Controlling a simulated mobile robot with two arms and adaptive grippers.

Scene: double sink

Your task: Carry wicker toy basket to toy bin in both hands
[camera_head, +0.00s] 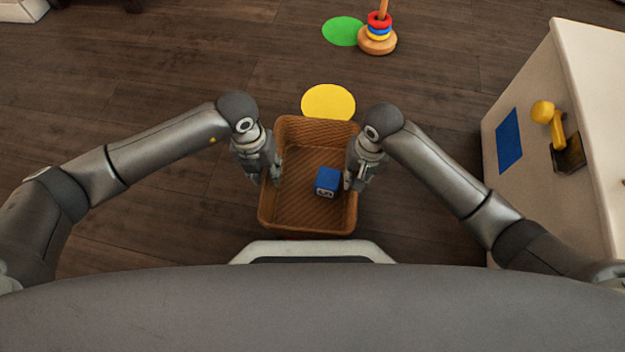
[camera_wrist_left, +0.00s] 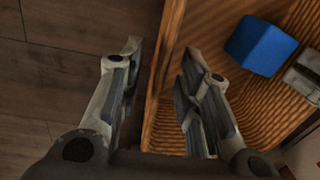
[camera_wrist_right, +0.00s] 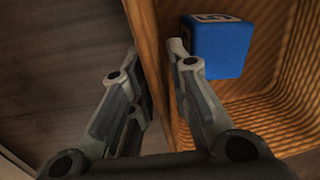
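The brown wicker basket (camera_head: 308,218) is in front of me in the head view, with a blue block (camera_head: 327,182) inside. My left gripper (camera_head: 266,174) is at its left wall, one finger outside and one inside; in the left wrist view a small gap shows beside the wall (camera_wrist_left: 166,60). My right gripper (camera_head: 358,180) straddles the right wall, with its fingers close to the wall (camera_wrist_right: 152,60); whether they press on it is unclear. The block also shows in the left wrist view (camera_wrist_left: 261,45) and the right wrist view (camera_wrist_right: 217,47). I cannot identify a toy bin.
A yellow disc (camera_head: 329,101) lies just beyond the basket. Farther back are a green disc (camera_head: 343,31) and a ring stacker (camera_head: 378,40). A white cabinet (camera_head: 590,100) with a blue panel (camera_head: 509,140) stands at the right. Wooden floor is clear at the left.

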